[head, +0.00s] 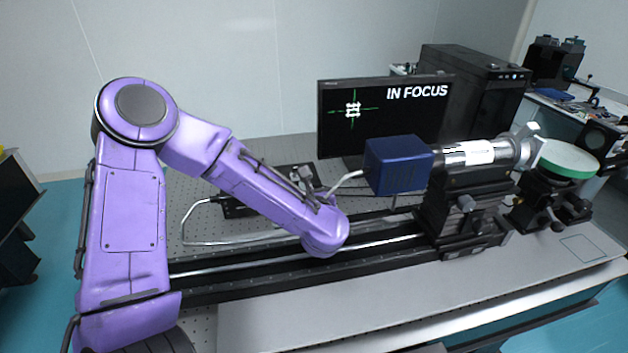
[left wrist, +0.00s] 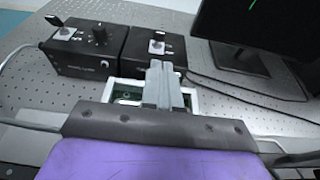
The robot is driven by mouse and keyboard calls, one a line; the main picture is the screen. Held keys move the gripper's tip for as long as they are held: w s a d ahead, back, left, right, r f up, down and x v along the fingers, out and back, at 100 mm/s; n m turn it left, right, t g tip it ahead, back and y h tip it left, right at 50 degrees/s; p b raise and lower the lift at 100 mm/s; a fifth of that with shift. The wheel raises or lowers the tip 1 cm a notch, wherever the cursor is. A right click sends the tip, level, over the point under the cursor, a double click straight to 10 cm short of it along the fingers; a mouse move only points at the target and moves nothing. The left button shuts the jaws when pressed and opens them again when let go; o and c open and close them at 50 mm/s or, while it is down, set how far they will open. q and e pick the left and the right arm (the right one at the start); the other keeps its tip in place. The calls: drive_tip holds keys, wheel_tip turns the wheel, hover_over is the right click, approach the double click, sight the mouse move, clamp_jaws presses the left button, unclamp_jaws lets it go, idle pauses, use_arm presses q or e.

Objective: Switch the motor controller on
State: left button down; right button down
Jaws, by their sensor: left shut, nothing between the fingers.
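Two black control boxes stand side by side in the left wrist view. The left box (left wrist: 85,66) has a white switch plate with a dark lever (left wrist: 54,21) and a round black knob (left wrist: 100,33). The right box (left wrist: 145,65) has a white switch plate with a small lever (left wrist: 157,36). The lettering is too small to read, so I cannot tell which is the motor controller. My left gripper (left wrist: 163,85) is shut and empty, its fingertips in front of the right box; contact is unclear. In the head view my left gripper (head: 305,179) is partly hidden by my purple arm.
A monitor (head: 384,118) reading "IN FOCUS" stands behind. A cable (head: 190,215) loops on the perforated table at left.

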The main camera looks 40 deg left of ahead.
use_arm(q)
drive_tip(key=shift+w+f, duration=0.25)
drive_tip(key=shift+f, duration=0.1)
use_arm(e)
drive_tip(key=shift+w+f, duration=0.3)
drive_tip(key=shift+f, duration=0.15)
